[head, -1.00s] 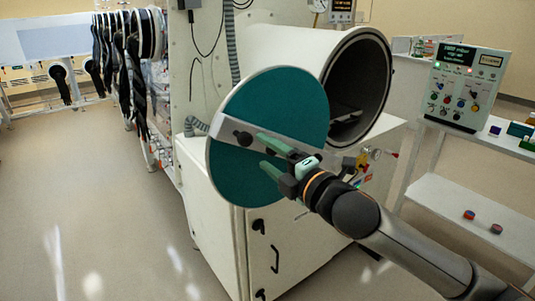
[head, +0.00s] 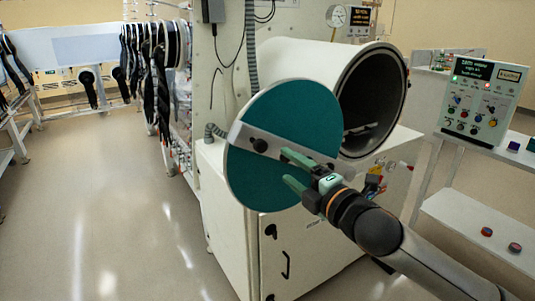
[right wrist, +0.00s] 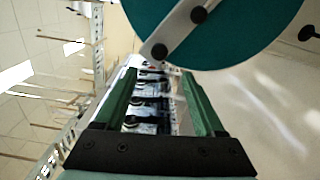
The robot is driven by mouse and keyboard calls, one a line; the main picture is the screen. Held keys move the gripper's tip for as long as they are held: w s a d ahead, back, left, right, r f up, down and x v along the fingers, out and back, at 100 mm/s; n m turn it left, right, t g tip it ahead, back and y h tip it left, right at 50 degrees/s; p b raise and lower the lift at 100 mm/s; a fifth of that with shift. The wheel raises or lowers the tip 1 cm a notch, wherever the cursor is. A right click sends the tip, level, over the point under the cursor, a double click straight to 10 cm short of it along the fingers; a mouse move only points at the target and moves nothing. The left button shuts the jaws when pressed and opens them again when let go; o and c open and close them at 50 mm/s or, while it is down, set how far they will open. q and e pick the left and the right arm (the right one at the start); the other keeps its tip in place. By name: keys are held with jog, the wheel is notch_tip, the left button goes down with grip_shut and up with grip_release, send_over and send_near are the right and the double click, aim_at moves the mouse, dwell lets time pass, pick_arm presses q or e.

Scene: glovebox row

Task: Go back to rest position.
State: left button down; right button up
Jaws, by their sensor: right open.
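My right gripper (head: 288,170) is open, with its two green fingers apart and nothing between them. In the head view it overlaps the lower right part of the round teal door (head: 275,187), which stands swung open from the white cylindrical chamber (head: 318,68). In the right wrist view the fingers (right wrist: 165,95) are apart, and the teal door (right wrist: 235,30) with its grey bar and dark knobs lies beyond and above them. No contact between the gripper and the door shows. My left gripper is not in view.
The chamber sits on a white cabinet (head: 225,200). To the right are a control panel (head: 482,100) and a white shelf (head: 485,225) with small round items. Black gloves (head: 160,90) hang from the glovebox row at the left. The floor at left (head: 110,200) is clear.

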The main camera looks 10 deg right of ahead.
jog(key=s+a+f+m+g+p, duration=0.15)
jog(key=s+f+m, duration=0.3)
jog(key=f, duration=0.65)
jog(key=s+a+f+m+g+p, duration=0.1)
jog(key=s+f+m+g, duration=0.15)
jog(key=f+m, duration=0.6)
jog(key=s+d+f+m+g+h+p, duration=0.1)
jog(key=s+f+m, duration=0.7)
jog(key=s+f, duration=1.3)
jog(key=d+g+h, duration=0.1)
jog(key=g+h, duration=0.1)
jog(key=shift+g, duration=0.3)
